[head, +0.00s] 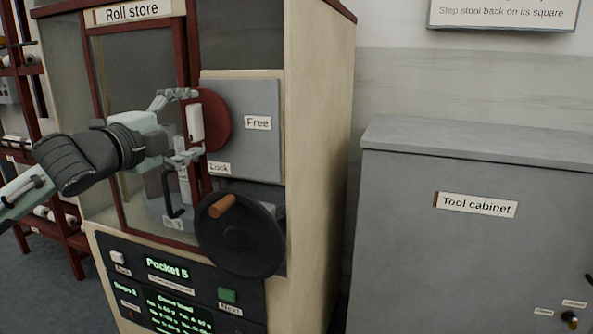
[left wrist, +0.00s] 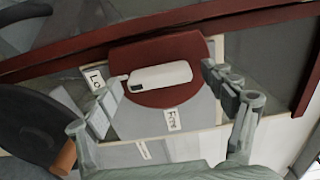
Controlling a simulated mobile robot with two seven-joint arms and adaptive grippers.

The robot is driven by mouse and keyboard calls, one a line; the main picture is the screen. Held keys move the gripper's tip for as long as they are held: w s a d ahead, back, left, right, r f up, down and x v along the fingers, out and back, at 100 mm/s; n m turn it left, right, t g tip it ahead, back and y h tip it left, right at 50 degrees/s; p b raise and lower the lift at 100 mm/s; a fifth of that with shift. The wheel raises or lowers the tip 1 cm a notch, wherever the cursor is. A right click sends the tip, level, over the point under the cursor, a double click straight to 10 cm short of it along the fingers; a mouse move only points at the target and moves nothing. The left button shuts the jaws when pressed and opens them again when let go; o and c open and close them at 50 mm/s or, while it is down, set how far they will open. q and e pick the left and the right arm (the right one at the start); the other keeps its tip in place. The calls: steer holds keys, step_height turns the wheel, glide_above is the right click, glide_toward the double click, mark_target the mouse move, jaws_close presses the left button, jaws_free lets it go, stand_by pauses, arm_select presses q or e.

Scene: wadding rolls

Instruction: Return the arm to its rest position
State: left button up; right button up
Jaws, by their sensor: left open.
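My left arm reaches in from the left in the head view. Its left gripper (head: 192,124) is open, with one finger above and one below the white handle (head: 195,122) on the dark red disc (head: 217,120). In the left wrist view the handle (left wrist: 165,75) lies between the spread fingers, with a visible gap on each side. The handle stands upright in the head view. In the wrist view, a dark mark shows on its end nearer the Lock label (left wrist: 95,80). The Free label (left wrist: 172,120) is beside the disc. My right gripper is not in view.
A black handwheel (head: 240,240) with an orange knob (head: 222,206) sits just below the gripper. The roll store's red-framed glass door (head: 120,80) is behind the arm. A lit panel (head: 170,290) is below. A grey tool cabinet (head: 440,250) stands at right.

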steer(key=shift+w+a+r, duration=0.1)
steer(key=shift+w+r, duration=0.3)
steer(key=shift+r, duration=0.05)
